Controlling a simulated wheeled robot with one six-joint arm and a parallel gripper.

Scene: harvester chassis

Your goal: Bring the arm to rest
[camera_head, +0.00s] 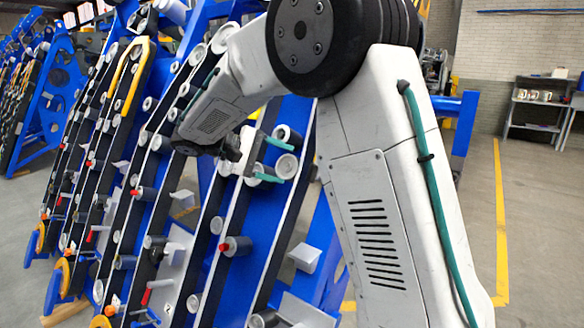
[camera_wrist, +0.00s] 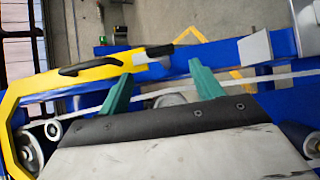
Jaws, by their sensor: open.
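My arm (camera_head: 375,200) spans the middle of the head view, with white links, a black joint at the top and a green cable. It is bent, and its far link reaches left and down in front of the blue chassis (camera_head: 262,225). My gripper (camera_head: 275,160) has two teal fingers, spread apart in front of the chassis. In the wrist view the fingers (camera_wrist: 161,72) are wide apart with nothing held between them. A yellow bar (camera_wrist: 75,75) and a blue beam (camera_wrist: 215,60) show beyond them. I cannot tell whether the fingers touch anything.
Several rollers and red-tipped pins (camera_head: 235,246) stick out from the chassis near my gripper. Another blue frame (camera_head: 40,110) stands at the far left. A shelf (camera_head: 538,105) stands at the back right. The floor right of my arm is clear, with a yellow line (camera_head: 501,220).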

